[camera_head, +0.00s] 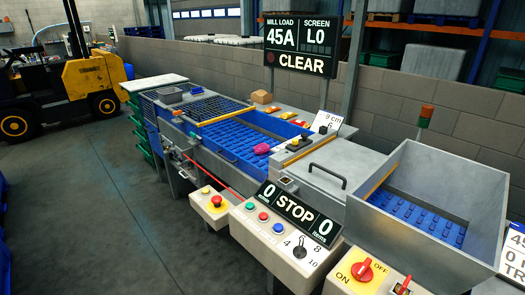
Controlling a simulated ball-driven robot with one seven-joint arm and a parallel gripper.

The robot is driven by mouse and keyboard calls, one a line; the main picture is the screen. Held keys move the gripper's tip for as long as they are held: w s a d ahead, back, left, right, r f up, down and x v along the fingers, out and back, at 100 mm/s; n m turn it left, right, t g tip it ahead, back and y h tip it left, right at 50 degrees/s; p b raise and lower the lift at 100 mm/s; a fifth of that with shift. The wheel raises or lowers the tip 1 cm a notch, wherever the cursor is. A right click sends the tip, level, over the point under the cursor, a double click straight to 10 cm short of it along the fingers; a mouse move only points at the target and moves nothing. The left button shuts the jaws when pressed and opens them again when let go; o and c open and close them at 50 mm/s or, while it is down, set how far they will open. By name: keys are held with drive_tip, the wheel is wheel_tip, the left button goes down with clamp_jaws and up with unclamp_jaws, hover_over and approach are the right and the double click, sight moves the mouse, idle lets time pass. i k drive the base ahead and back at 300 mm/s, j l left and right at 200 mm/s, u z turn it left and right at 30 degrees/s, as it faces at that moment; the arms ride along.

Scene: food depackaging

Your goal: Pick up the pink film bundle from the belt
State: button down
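The pink film bundle (262,148) is a small crumpled lump lying on the blue belt (226,139), towards the belt's right end. It lies close to the grey housing on the right, and it looks apart from the side walls. My gripper is not in view, so its position and opening cannot be seen.
A covered grey machine (325,170) with a black handle stands right of the belt, then a large hopper (420,215). Control boxes (285,240) line the near side. A red bar (215,175) runs along the belt's front. Open floor (80,210) lies to the left, with a yellow forklift (88,75) behind.

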sight(260, 149)
drive_tip(key=i+j+u, duration=0.85)
drive_tip(key=i+u, duration=0.3)
drive_tip(key=i+j, duration=0.15)
drive_tip(key=i, duration=0.45)
drive_tip(key=i+j+z, duration=0.1)
drive_tip(key=i, duration=0.45)
drive_tip(key=i+j, duration=0.2)
drive_tip(key=i, duration=0.4)
